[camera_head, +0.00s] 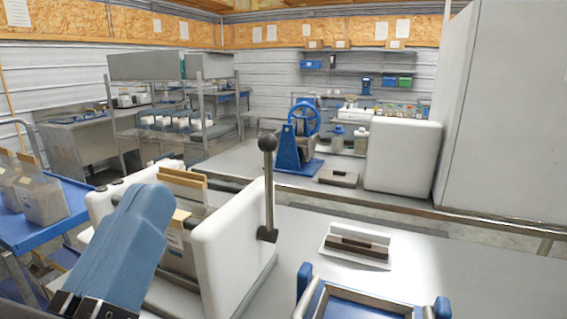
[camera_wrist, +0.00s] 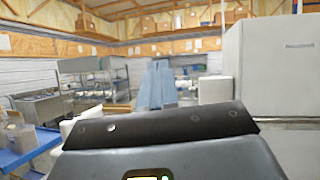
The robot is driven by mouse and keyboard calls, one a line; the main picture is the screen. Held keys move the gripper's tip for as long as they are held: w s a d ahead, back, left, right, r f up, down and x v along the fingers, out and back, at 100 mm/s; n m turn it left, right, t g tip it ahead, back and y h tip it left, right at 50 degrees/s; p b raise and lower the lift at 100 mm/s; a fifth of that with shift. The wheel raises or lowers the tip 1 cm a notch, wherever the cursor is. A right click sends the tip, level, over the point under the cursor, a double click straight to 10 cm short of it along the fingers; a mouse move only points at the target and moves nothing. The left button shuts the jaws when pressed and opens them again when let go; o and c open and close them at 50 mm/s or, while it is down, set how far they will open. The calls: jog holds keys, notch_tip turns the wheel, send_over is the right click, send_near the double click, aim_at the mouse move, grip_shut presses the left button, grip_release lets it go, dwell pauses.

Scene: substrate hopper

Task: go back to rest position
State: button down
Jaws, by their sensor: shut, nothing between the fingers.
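My gripper (camera_head: 152,200) shows in the head view at the lower left as a blue shape rising from a dark mount at the bottom edge. Its blue fingers are together with nothing held. In the wrist view my gripper (camera_wrist: 160,72) points away into the room, its fingers side by side above the dark wrist edge. In the head view it overlaps part of a white machine (camera_head: 235,250) with an upright black-knobbed lever (camera_head: 268,190). I cannot tell the distance between them.
A blue cart (camera_head: 62,228) with clear bags (camera_head: 40,197) stands at left. On the grey table are a white tray (camera_head: 340,246) with a dark bar and a blue-framed thing (camera_head: 365,300). A blue wheeled press (camera_head: 300,140) and white box (camera_head: 403,155) stand behind. Open table lies at right.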

jog(key=s+d+f+n+t+y, duration=0.1)
jog(key=s+d+f+n+y, duration=0.1)
jog(key=d+f+n, duration=0.65)
jog(key=s+d+f+n+t+y, duration=0.1)
jog(key=s+d+f+n+y, duration=0.15)
jog(key=d+f+n, duration=0.65)
jog(key=s+d+f+n+g, duration=0.5)
jog(key=s+d+f+n, duration=0.1)
jog(key=s+n, duration=0.3)
jog(key=s+d+f+n+g, duration=0.5)
jog(key=s+d+f+n, duration=0.1)
jog(key=s+n, duration=0.3)
jog(key=shift+d+n+g, duration=0.3)
jog(key=shift+d+n, duration=0.25)
jog(key=shift+n, duration=0.1)
jog(key=shift+w+r, duration=0.1)
